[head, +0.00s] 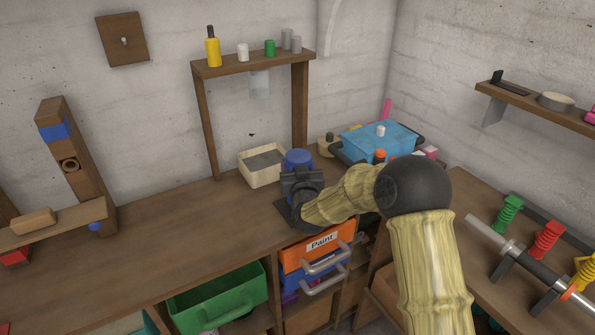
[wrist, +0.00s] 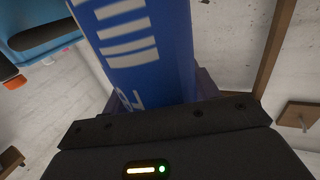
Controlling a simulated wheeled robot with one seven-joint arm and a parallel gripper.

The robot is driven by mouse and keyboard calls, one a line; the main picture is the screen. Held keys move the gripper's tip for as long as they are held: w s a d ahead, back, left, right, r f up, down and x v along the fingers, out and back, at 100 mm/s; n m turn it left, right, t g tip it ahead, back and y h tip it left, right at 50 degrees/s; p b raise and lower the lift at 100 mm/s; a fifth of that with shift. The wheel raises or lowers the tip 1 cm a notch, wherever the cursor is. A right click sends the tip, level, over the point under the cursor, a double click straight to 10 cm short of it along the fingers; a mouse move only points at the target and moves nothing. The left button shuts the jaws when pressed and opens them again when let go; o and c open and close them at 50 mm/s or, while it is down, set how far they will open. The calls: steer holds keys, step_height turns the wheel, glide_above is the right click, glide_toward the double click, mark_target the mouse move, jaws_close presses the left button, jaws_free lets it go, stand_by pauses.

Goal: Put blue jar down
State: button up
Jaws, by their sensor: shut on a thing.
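The blue jar (head: 298,159) shows in the head view just beyond my gripper (head: 300,182), above the wooden bench and beside a white box. In the wrist view the blue jar (wrist: 150,50) fills the middle, with white stripes and lettering on its side. My gripper (wrist: 160,110) is shut on it. The fingers are mostly hidden behind the jar and the dark gripper body. I cannot tell whether the jar's base touches the bench, as my gripper hides it.
The white box (head: 262,180) with grey contents stands left of the jar. A blue bin (head: 365,141) is behind to the right. A shelf (head: 255,63) with bottles stands at the back. The bench (head: 170,225) is clear to the left. An orange Paint drawer (head: 305,255) is below.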

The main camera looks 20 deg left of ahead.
steer(key=shift+f, duration=1)
steer(key=shift+w+f, duration=0.1)
steer(key=shift+f, duration=0.05)
steer(key=o, duration=1.3)
steer(key=b+v, duration=0.2)
steer(key=v, duration=1)
